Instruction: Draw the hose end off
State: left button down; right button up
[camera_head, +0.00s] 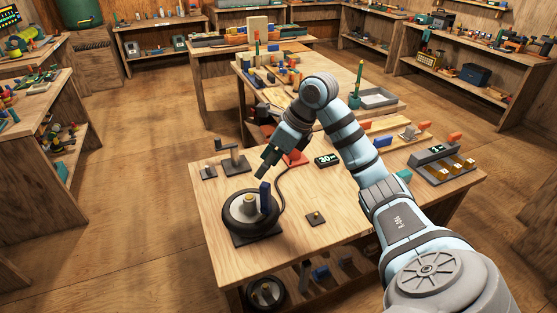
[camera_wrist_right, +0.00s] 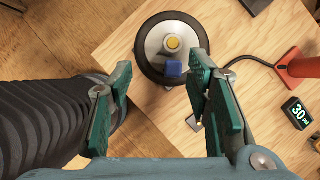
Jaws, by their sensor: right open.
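A wheel with a black tyre (camera_head: 232,224), a pale hub and a yellow centre cap lies flat on a dark base at the table's front left. The blue hose end (camera_head: 266,197) stands upright on the wheel's right side. In the right wrist view the blue hose end (camera_wrist_right: 173,68) shows near the hub's lower edge. A black hose (camera_wrist_right: 252,61) runs from the wheel to a red pump (camera_wrist_right: 302,66). My right gripper (camera_head: 264,171) is open above the blue hose end, which shows between its fingers (camera_wrist_right: 161,72). My left gripper is not in view.
A black display reading 30 (camera_head: 327,160) stands behind the wheel to the right. A small dark plate with a yellow piece (camera_head: 316,217) lies right of the wheel. A grey crank stand (camera_head: 230,158) is behind it. The table's front middle is mostly clear.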

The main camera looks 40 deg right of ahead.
jog(key=s+d, duration=0.1)
jog(key=d, duration=0.1)
jog(key=h+b, duration=0.1)
jog(key=b, duration=0.3)
send_over(261, 192)
jog(key=s+d, duration=0.2)
jog(key=shift+g, duration=0.3)
jog(key=f, duration=0.6)
jog(key=shift+w, duration=0.2)
jog(key=x, duration=0.7)
jog(key=shift+w+f, duration=0.2)
grip_shut()
notch_tip(261, 192, up, 5)
jog(key=p, duration=0.4)
jog(key=shift+f, duration=0.1)
